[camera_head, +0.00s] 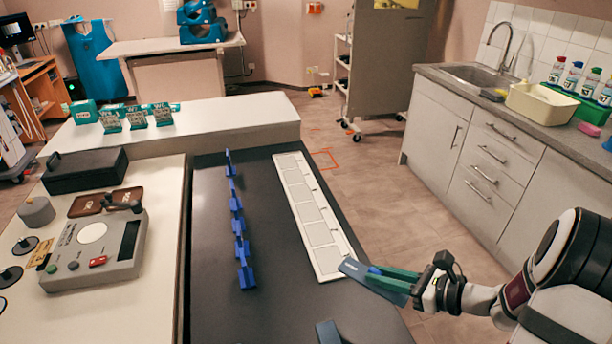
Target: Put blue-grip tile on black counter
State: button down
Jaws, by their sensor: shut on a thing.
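My gripper (385,277) comes in from the right and is shut on a flat slate-blue tile (353,269). The green fingers cover part of the tile. The tile is at the near right end of a long white strip with square fields (312,217). I cannot tell from this view whether it touches the strip or hangs above it. The black counter (280,300) runs from front to back under the strip, left of my gripper.
Several blue holders (238,224) stand in a row on the counter. A grey-blue object (327,332) is cut off at the bottom edge. A grey device (95,250) and a black case (85,170) are on the left. Bare counter lies between holders and strip.

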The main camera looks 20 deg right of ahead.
jog(key=n+g+y, duration=0.2)
send_over(385, 343)
notch_tip(385, 343, down, 8)
jog(key=shift+f, duration=3.1)
jog(key=shift+f, duration=0.45)
jog(key=c, duration=0.8)
grip_release()
jog(key=shift+o, duration=0.2)
jog(key=v, duration=1.5)
jog(key=shift+s, duration=0.4)
